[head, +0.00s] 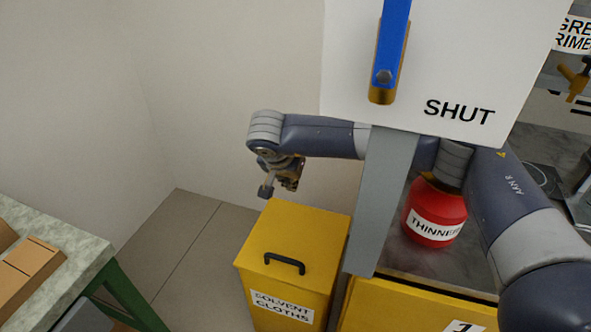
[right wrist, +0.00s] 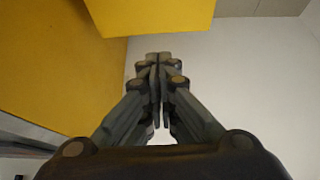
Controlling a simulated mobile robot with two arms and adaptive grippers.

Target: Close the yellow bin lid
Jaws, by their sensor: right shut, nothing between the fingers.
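The yellow bin (head: 288,312) stands at the lower middle of the head view, with a "SOLVENT CLOTHS" label on its front. Its yellow lid (head: 295,235) has a black handle and appears to lie flat over the bin; a small gap cannot be ruled out. My right gripper (head: 276,187) is just beyond the lid's far left edge, apart from the handle. In the right wrist view the gripper (right wrist: 160,60) is shut and empty, with yellow surfaces to its left and above. My left gripper is not in view.
A white "SHUT" panel (head: 440,60) with a blue lever (head: 393,40) stands on a grey post (head: 378,205) right of the bin. A red thinner container (head: 435,212) stands on the right-hand counter. A green-legged table (head: 70,235) is at left. Floor between is clear.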

